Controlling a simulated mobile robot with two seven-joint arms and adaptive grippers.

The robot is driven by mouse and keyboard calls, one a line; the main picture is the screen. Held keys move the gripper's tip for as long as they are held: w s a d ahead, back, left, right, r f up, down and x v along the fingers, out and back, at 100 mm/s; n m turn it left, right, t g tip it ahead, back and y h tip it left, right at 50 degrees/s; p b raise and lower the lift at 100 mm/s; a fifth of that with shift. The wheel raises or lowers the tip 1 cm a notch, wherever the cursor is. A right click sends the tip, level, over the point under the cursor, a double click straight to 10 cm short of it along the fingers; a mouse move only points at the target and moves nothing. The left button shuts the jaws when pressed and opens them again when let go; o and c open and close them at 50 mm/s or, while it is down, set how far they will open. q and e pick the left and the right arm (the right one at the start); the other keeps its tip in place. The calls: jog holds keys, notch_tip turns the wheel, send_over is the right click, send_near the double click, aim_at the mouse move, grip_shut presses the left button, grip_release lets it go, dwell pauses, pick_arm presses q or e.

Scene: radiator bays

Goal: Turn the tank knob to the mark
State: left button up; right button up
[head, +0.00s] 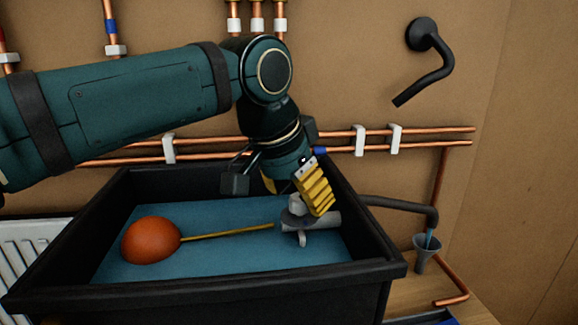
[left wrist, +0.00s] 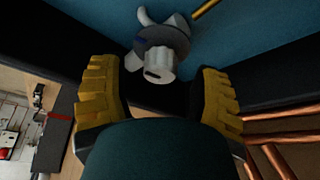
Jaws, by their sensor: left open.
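The tank (head: 75,245) is a black open-topped box with blue water inside. An orange ball float (head: 150,241) on a brass rod (head: 230,232) leads to a grey valve at the tank's right end. The valve's pale round knob (head: 327,219) is partly covered by my gripper in the head view. In the left wrist view the knob (left wrist: 156,66) has a dark slot on its face and a dark disc behind it. My left gripper (head: 316,190) is open, its yellow fingers on either side of the knob with gaps in the wrist view.
Copper pipes (head: 430,130) in white clips run along the wall behind the tank. A black bent spout (head: 432,75) is on the wall at upper right. A grey funnel (head: 422,252) stands right of the tank. A white radiator (head: 25,245) is at left.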

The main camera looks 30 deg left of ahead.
pick_arm(q)
jog(key=v, duration=1.1)
jog(key=shift+s, duration=0.1)
